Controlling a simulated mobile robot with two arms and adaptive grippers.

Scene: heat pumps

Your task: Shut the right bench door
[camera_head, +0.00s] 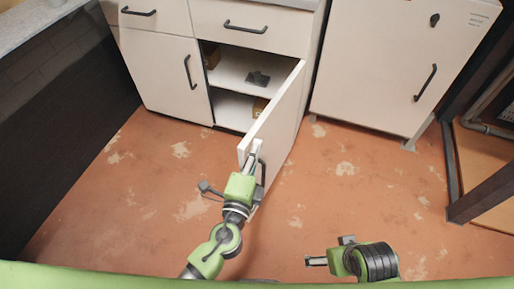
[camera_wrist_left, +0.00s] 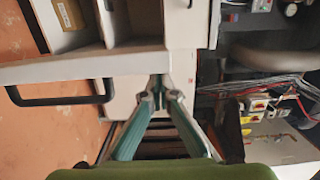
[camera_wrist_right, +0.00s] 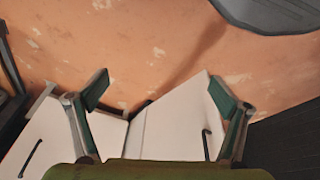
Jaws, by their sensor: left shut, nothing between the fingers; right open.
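The right bench door (camera_head: 275,122) is white and stands swung wide open, toward me. Its dark handle (camera_head: 262,172) is on the right face, near the free edge; the door (camera_wrist_left: 90,68) and handle (camera_wrist_left: 60,99) also show in the left wrist view. My left gripper (camera_head: 253,150) is shut and empty at the door's free edge, close to the handle; I cannot tell whether it touches. Its fingertips (camera_wrist_left: 160,88) meet in the left wrist view. My right gripper (camera_head: 310,260) is open and empty, low over the floor; its spread fingers show in the right wrist view (camera_wrist_right: 160,92).
The open bench (camera_head: 240,68) has a shelf with a dark item and small boxes. A closed left door (camera_head: 165,75) and drawers (camera_head: 255,25) adjoin it. A white cabinet (camera_head: 395,65) stands to the right. The orange floor (camera_head: 350,195) is clear around the door.

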